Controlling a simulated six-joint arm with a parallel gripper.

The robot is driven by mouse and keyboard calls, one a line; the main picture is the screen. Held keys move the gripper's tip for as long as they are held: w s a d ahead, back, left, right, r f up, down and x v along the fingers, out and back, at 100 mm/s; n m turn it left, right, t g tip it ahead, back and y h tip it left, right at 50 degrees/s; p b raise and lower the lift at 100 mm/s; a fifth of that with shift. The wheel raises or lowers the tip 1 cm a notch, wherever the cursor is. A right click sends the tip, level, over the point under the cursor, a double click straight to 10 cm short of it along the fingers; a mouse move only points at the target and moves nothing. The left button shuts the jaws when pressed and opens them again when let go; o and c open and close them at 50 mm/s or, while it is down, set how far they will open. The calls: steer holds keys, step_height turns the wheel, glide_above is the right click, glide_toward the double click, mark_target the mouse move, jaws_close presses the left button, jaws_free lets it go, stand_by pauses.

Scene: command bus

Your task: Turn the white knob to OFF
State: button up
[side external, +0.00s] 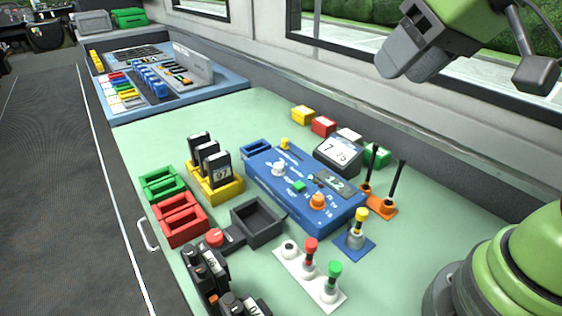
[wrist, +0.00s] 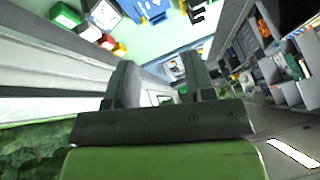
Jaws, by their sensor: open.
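The white knob (side external: 278,168) stands on the upper left part of a blue control box (side external: 262,190) on the green table. An orange knob (side external: 317,200), a yellow knob (side external: 284,144), a green button (side external: 298,186) and a small display (side external: 334,182) are on the same box. The knob's pointer and the OFF mark are too small to read. My gripper (side external: 408,62) is high at the upper right, well away from the box. In the wrist view its two fingers (wrist: 160,80) are apart with nothing between them. The white knob cannot be made out there.
Yellow and red blocks (side external: 312,120), a dark display block (side external: 338,155) and orange-based black levers (side external: 382,200) stand behind and right of the box.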

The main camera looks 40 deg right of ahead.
steer(key=w+f+n+g, duration=0.15)
steer(key=w+f, duration=0.35)
steer(key=w, duration=0.5)
steer(key=n, duration=0.4)
glide_toward(280, 165)
steer(key=shift+g+h, duration=0.3)
steer(key=shift+g, duration=0.05)
steer(key=x, duration=0.8)
steer(key=shift+w+a+f, duration=0.25)
steer(key=shift+w+a, duration=0.1)
steer(key=shift+w, duration=0.05)
steer(key=shift+c, duration=0.2)
jaws_close()
